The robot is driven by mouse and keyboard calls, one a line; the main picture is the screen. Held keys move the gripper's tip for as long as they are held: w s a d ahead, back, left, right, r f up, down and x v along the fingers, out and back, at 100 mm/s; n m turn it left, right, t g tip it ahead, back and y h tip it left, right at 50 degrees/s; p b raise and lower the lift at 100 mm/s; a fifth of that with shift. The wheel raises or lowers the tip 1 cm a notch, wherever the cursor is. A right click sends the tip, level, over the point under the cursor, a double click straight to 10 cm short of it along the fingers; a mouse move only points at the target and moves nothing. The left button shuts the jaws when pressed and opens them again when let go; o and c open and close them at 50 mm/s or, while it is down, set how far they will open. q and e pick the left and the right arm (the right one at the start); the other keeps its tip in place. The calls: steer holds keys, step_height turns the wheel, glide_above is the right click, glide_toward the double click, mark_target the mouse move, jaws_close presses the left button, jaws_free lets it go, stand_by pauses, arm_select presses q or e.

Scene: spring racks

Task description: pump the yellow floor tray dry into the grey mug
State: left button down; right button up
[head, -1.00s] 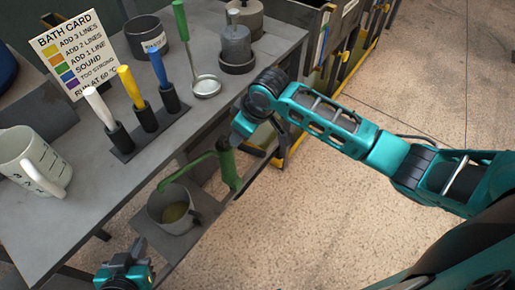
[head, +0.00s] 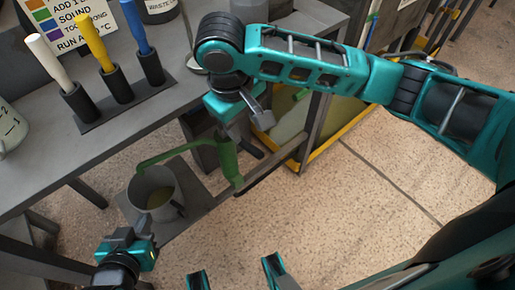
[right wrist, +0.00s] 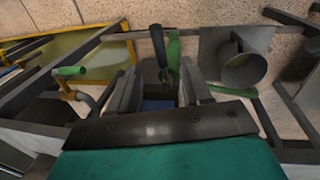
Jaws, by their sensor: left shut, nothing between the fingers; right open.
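The green pump (head: 228,165) stands at the shelf's edge, its green spout arm reaching left over the grey mug (head: 166,212). The mug is upright with a little yellowish-brown liquid inside; it also shows in the right wrist view (right wrist: 243,68). The yellow floor tray (head: 345,130) lies beyond the pump under the bench and holds greenish liquid. My right gripper (head: 245,117) is above the pump, open. In the right wrist view the black pump handle (right wrist: 156,38) shows ahead between the open fingers (right wrist: 160,90); contact cannot be told. My left gripper (head: 145,230) is shut and empty, in front of the mug.
A rack (head: 120,108) with white, yellow and blue handles stands on the grey bench above. A card (head: 75,22) is behind it. A pale measuring jug (head: 10,130) is at the left edge. Bench legs and rails surround the pump. The floor at right is clear.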

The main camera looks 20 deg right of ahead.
mark_target(255, 149)
steer(key=f+b, duration=0.1)
steer(key=f, duration=0.3)
steer(key=d+f+b, duration=0.1)
steer(key=f+b, duration=0.1)
steer(key=f, duration=0.2)
steer(key=w+d+f+b, duration=0.1)
steer(key=f, duration=0.3)
steer(key=shift+d+f, duration=0.25)
steer(key=shift+f, duration=0.1)
steer(key=shift+s, duration=0.1)
steer(key=shift+c, duration=0.5)
steer(key=shift+c, duration=0.7)
jaws_close()
